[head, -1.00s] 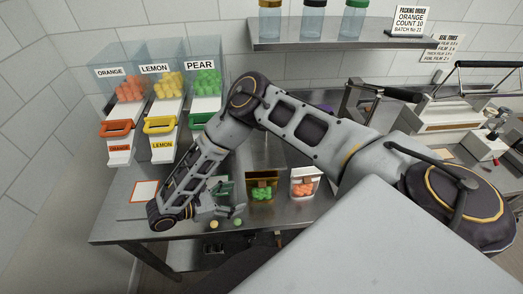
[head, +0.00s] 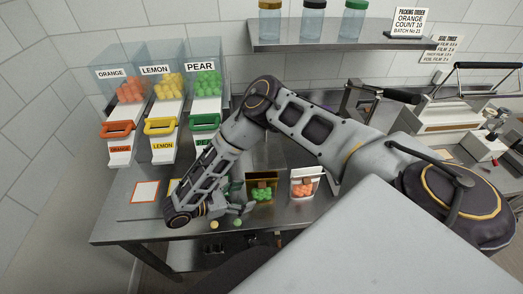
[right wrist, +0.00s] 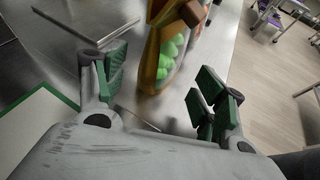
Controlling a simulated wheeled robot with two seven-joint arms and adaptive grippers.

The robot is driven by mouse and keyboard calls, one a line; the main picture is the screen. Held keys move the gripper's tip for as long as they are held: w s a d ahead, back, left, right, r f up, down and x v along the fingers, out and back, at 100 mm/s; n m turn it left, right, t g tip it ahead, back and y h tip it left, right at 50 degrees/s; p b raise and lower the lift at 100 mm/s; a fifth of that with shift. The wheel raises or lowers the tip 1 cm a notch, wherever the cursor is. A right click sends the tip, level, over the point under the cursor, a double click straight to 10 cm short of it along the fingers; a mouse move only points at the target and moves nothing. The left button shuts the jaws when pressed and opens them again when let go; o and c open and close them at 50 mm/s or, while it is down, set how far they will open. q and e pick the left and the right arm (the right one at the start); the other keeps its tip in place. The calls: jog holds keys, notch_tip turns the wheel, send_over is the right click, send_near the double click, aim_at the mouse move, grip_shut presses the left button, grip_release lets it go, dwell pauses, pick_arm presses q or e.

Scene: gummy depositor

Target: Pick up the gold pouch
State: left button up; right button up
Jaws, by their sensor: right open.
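The gold pouch (head: 262,182) stands upright on the steel table, with green gummies showing in its front. In the right wrist view the gold pouch (right wrist: 151,62) is ahead of my fingers, between their directions, and its top is cut off by the frame edge. My right gripper (head: 240,208) is open and empty, low over the table just left of and in front of the pouch. In the right wrist view its green-padded fingers (right wrist: 160,82) are spread wide, and nothing is between them. My left gripper is in neither view.
A white pouch (head: 304,182) with orange gummies stands right of the gold one. A yellow gummy (head: 214,224) and a green gummy (head: 238,223) lie near the front edge. An orange-bordered card (head: 145,191) lies left. Orange, lemon and pear dispensers (head: 162,123) stand behind.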

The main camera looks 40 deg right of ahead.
aim_at(249, 194)
jog(key=shift+p+x, duration=0.45)
jog(key=shift+x, duration=1.8)
jog(key=shift+r, duration=0.1)
jog(key=c, duration=1.2)
